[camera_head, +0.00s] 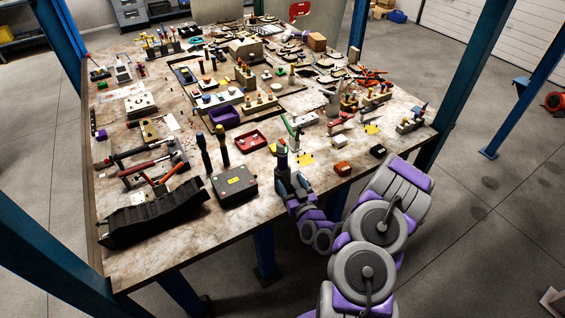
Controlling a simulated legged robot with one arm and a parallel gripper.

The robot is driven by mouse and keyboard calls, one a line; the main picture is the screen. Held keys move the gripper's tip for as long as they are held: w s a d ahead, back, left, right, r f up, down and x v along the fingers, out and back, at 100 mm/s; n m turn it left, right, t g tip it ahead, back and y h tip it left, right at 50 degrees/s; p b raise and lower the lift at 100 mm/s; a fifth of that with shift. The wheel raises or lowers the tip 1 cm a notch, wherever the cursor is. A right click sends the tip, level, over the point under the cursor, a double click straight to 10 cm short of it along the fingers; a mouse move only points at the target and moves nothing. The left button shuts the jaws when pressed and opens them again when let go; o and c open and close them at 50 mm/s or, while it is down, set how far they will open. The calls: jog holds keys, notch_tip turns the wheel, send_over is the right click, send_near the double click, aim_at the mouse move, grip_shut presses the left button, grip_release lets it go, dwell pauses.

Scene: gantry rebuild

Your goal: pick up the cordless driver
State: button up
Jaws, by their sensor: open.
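My arm reaches in from the lower right.
A red tray (250,140) lies behind. A small orange-red block (342,169) sits to the right. Blue posts (466,85) frame the crowded bench.

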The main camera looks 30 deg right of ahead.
aim_at(283, 168)
jog(key=w, duration=0.4)
jog(key=w+b, duration=0.1)
jog(key=w, duration=0.1)
jog(key=shift+w+d, duration=0.2)
jog(key=shift+d, duration=0.05)
jog(key=shift+w+d+r+b, duration=0.1)
jog(key=shift+w+d+b, duration=0.05)
jog(key=shift+w, duration=0.7)
jog(key=shift+w+d+r+b, duration=0.1)
jog(key=shift+w+d+b, duration=0.1)
jog(key=shift+w, duration=0.7)
jog(key=shift+w+d+r+b, duration=0.1)
jog(key=shift+w+d+b, duration=0.05)
jog(key=shift+w, duration=0.7)
jog(key=shift+c, duration=0.2)
grip_shut()
